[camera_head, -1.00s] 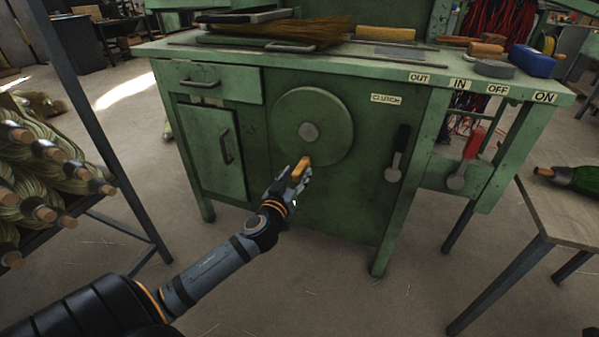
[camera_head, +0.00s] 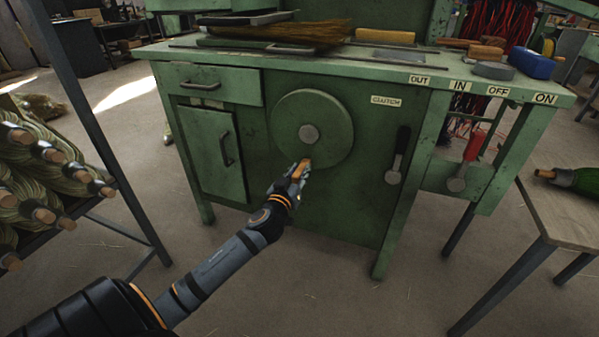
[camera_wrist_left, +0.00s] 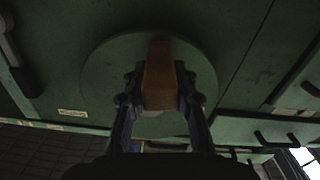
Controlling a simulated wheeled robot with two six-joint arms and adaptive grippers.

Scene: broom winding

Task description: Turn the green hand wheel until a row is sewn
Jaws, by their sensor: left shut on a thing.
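The green hand wheel (camera_head: 324,112) is a round disc with a grey hub on the front of the green machine cabinet (camera_head: 330,208). Its wooden handle (camera_head: 304,162) sticks out near the wheel's lower edge. My left gripper (camera_head: 298,171) is shut on this handle. In the left wrist view the wooden handle (camera_wrist_left: 158,78) lies between the two fingers (camera_wrist_left: 160,98), with the wheel (camera_wrist_left: 105,68) behind it. The broom (camera_head: 285,32) lies on the cabinet top. My right gripper is not in view.
A clutch lever (camera_head: 397,158) and a red-handled lever (camera_head: 468,158) are on the right of the cabinet. A rack of broom bundles (camera_head: 45,175) stands at left. A wooden table (camera_head: 560,210) with a green bottle-like object (camera_head: 580,180) is at right.

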